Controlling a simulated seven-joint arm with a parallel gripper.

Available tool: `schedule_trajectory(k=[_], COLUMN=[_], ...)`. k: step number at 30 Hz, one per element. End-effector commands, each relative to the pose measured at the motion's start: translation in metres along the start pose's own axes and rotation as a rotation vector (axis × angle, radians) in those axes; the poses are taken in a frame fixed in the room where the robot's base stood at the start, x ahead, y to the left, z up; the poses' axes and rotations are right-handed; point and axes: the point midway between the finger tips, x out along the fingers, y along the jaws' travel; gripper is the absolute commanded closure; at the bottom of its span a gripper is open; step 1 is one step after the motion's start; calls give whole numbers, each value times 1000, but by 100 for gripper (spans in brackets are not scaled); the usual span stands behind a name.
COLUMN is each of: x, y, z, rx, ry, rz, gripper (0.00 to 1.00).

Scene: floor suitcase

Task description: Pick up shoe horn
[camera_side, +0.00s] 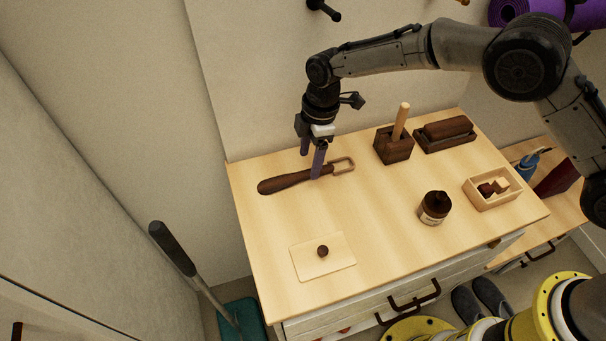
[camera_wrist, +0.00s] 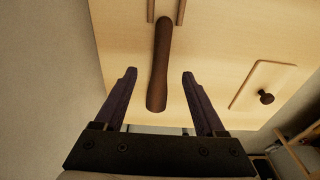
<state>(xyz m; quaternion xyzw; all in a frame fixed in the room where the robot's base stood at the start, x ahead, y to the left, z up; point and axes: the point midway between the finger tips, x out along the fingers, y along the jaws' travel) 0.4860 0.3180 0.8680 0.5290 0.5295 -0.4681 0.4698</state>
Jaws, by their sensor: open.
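In the wrist view the shoe horn's brown shaft (camera_wrist: 159,62) runs lengthwise between the two spread fingers of my gripper (camera_wrist: 159,73). I cannot tell how far the fingertips are above the tabletop.
A dark block with a wooden stick (camera_side: 394,147), a brush (camera_side: 445,134), a brown jar (camera_side: 433,208) and a small wooden box (camera_side: 491,188) stand to the right. A pale board with a dark knob (camera_side: 322,262) lies in front. The wall (camera_side: 270,80) is close behind.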

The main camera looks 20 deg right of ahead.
Motion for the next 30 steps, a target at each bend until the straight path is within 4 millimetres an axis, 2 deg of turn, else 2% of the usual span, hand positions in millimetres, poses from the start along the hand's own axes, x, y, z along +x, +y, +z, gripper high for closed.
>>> schedule_trajectory(k=[7,16,28,30], x=[30,35,34,34], y=[-1,-1,0,0], z=[0,0,1,1], rx=[1,2,3,3], ry=[-1,0,0,0], rz=[-2,-1,0,0], gripper=[28,28,100,100])
